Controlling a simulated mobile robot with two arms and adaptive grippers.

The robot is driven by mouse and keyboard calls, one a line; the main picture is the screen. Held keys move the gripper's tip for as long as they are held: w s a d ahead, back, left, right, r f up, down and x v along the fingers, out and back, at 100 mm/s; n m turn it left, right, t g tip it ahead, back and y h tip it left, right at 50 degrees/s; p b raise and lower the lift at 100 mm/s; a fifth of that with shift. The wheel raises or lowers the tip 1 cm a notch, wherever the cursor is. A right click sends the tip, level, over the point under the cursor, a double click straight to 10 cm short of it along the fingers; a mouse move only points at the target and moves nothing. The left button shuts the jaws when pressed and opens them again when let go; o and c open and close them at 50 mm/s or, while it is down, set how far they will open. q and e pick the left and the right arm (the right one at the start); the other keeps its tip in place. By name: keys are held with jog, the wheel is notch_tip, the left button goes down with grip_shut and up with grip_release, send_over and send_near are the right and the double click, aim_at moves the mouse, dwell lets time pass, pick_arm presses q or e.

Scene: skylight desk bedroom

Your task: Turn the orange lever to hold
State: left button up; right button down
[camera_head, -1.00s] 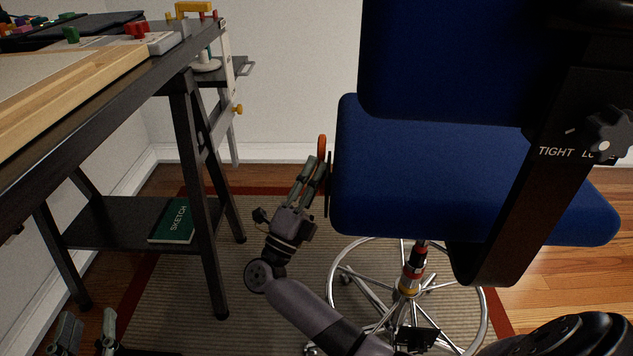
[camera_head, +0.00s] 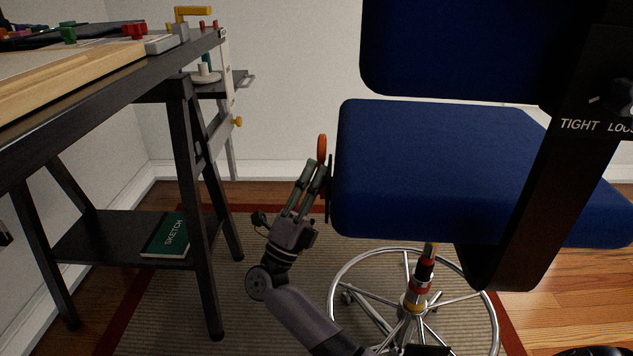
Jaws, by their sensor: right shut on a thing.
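The orange lever (camera_head: 322,148) stands upright at the left side of the blue chair seat (camera_head: 430,170), beside a thin dark plate (camera_head: 329,192). My right gripper (camera_head: 316,172) reaches up from below, with its fingers shut on the lower part of the lever. The lever's top sticks out above the fingertips, and its lower end is hidden by them. Any hold marking is not readable here. My left gripper is not in view.
A black desk (camera_head: 130,88) with trestle legs stands at the left, with a green sketch book (camera_head: 167,236) on its lower shelf. The chair's backrest (camera_head: 455,50) and black upright (camera_head: 535,190) fill the right. A chrome foot ring (camera_head: 488,300) is below the seat.

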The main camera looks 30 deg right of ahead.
dwell(0.5)
jog(key=c, duration=1.7)
grip_release()
jog(key=shift+o, duration=0.2)
jog(key=v, duration=1.2)
jog(key=shift+f, duration=0.15)
jog(key=shift+w, duration=0.15)
